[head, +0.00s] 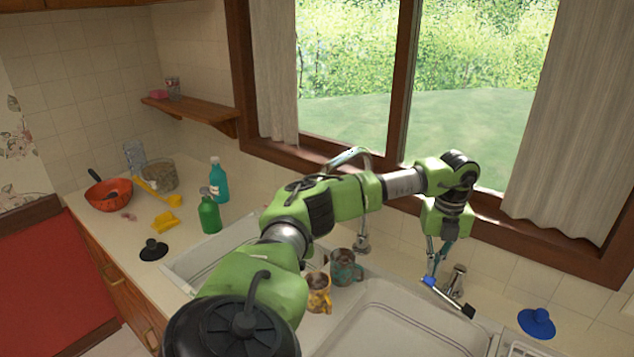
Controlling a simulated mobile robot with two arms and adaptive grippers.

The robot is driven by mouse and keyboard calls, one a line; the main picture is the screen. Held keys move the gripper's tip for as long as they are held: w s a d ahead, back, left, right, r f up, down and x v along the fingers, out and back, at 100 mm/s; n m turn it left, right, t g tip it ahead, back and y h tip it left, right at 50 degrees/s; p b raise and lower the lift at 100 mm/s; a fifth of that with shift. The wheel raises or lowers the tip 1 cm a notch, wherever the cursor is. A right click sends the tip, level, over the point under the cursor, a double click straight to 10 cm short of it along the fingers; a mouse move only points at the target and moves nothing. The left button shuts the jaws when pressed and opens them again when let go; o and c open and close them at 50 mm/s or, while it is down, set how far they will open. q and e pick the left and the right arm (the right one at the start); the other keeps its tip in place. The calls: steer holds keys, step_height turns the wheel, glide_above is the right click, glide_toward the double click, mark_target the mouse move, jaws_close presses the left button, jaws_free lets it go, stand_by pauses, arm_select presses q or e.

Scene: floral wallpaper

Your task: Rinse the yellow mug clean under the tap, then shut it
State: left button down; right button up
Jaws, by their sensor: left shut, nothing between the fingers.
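The yellow mug (319,293) stands by the sinks, just right of my arm, with dark stains on its side. A teal mug (345,266), also dark-stained, stands behind it. The tap (350,156) rises behind my arm; its curved spout shows, but much of it is hidden and I cannot tell if water runs. My left gripper (434,274) points down, shut and empty, right of the mugs. It is just above a pale bar (447,297) with blue and black ends, beside a metal fitting (458,279). I cannot tell whether they touch. My right gripper is out of view.
The right basin (385,325) looks empty; my arm crosses the left basin (188,267). A blue plunger-like stopper (537,322) lies right; a black one (153,250) left.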

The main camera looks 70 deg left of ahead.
mark_target(430, 279)
arm_select(q)
steer(key=shift+f, duration=0.1)
stand_by(0.3)
steer(key=shift+f+b, duration=0.55)
steer(key=shift+f, duration=0.3)
steer(key=shift+f+b, duration=0.45)
steer(key=shift+f, duration=0.4)
step_height(430, 279, up, 3)
steer(key=p, duration=0.3)
steer(key=shift+r, duration=0.15)
steer(key=w+d, duration=0.2)
steer(key=d, duration=0.1)
steer(key=w+d, duration=0.1)
steer(key=d, duration=0.2)
steer(key=w+d+p, duration=0.1)
steer(key=w+d, duration=0.1)
steer(key=d, duration=0.2)
steer(key=shift+w+d, duration=0.1)
steer(key=shift+w, duration=0.2)
steer(key=shift+f, duration=0.25)
